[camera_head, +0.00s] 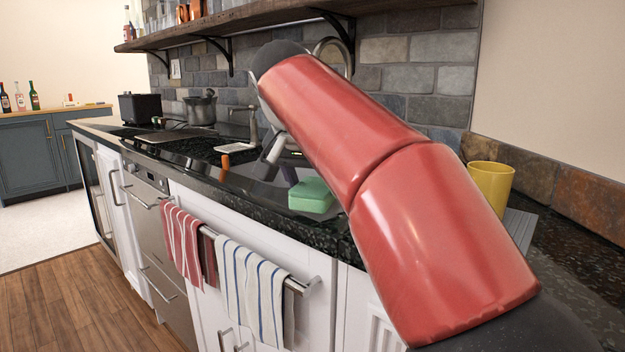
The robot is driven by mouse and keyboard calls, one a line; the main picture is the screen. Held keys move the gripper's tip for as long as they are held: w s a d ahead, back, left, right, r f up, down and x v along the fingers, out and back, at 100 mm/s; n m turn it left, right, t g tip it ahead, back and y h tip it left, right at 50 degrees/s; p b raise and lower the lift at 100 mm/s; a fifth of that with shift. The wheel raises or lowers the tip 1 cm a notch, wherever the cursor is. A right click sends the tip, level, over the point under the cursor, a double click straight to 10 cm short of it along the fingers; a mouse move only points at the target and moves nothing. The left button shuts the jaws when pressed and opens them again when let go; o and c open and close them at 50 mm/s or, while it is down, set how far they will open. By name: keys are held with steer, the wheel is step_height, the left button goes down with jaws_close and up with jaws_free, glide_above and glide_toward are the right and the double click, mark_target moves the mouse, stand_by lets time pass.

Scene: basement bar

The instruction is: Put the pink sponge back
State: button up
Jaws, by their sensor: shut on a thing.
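No pink sponge shows in this view. A green sponge (311,195) lies by the front of the dark counter, just left of my red arm. My arm crosses the picture from bottom right to upper middle and hides much of the sink area. My gripper is largely or wholly hidden behind it. A pale grey part and a dark purplish part show by the arm's left edge, close to the green sponge; I cannot tell whether they are my fingers or what they hold.
An orange-handled utensil (225,167) lies left of the sponge. A pot (201,109) and black toaster (139,108) stand farther back. A yellow mug (490,186) stands right of my arm. Striped towels (250,290) hang in front; a wooden shelf (230,27) runs above.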

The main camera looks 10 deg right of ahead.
steer(key=shift+f+b, duration=0.4)
steer(key=shift+f, duration=0.15)
steer(key=o, duration=1)
steer(key=shift+c, duration=0.2)
